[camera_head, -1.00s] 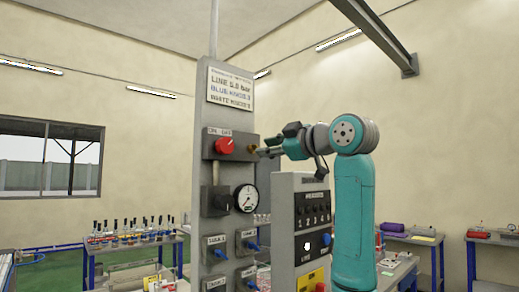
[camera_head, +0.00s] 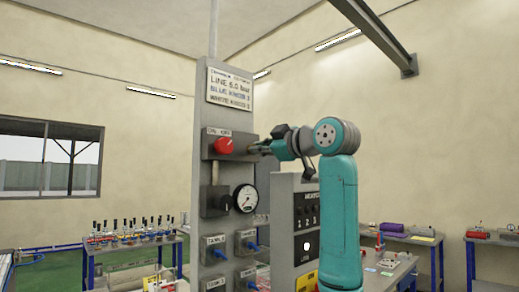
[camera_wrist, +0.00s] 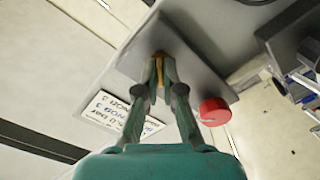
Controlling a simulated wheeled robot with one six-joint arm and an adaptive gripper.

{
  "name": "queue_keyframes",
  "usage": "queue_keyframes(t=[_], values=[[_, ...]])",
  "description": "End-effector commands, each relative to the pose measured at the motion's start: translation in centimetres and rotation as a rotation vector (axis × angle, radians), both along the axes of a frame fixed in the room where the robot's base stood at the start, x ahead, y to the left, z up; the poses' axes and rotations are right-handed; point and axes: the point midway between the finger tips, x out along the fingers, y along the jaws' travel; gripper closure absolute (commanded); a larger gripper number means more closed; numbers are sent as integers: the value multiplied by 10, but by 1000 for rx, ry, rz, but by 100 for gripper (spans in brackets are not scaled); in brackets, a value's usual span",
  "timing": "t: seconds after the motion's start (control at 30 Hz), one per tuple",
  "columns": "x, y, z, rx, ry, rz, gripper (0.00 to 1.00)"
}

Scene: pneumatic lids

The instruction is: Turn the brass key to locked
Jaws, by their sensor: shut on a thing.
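The brass key (camera_wrist: 159,66) sits in the side face of a grey box on the panel. In the wrist view my gripper (camera_wrist: 163,84) has its two fingers closed on the key. In the head view my gripper (camera_head: 264,147) reaches from the right to the box beside the red knob (camera_head: 224,145). The key is mostly hidden there behind the fingertips. The red knob also shows in the wrist view (camera_wrist: 214,111), to the right of the fingers. I cannot read which position the key points to.
A grey console (camera_head: 283,215) stands close to the right, below my arm. Tables with bottles are behind.

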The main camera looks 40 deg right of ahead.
Motion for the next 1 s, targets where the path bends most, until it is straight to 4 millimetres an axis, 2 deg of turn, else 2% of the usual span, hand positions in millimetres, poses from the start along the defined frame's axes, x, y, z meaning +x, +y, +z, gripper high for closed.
queue_keyframes(t=[0.23,0.43,1.0], values=[[1,0,-1,33,2,1,100],[1,0,0,133,5,1,100],[2,0,0,652,23,1,100]])
